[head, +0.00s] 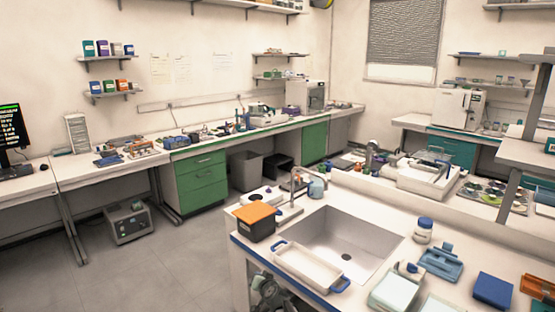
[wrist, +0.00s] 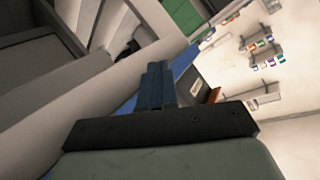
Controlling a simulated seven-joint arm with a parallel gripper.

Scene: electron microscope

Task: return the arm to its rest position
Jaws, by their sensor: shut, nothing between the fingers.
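My gripper (wrist: 157,72) shows in the wrist view with its two dark blue fingers together and nothing between them. It is in front of the white bench side and near the blue bench edge, apart from any object as far as I can tell. In the head view, a grey mechanical shape stands low beside the front left of the sink bench, partly hidden by the bench; I cannot make out fingers there.
The black box also shows just beyond my fingers (wrist: 193,87). Open floor (head: 165,265) lies left.

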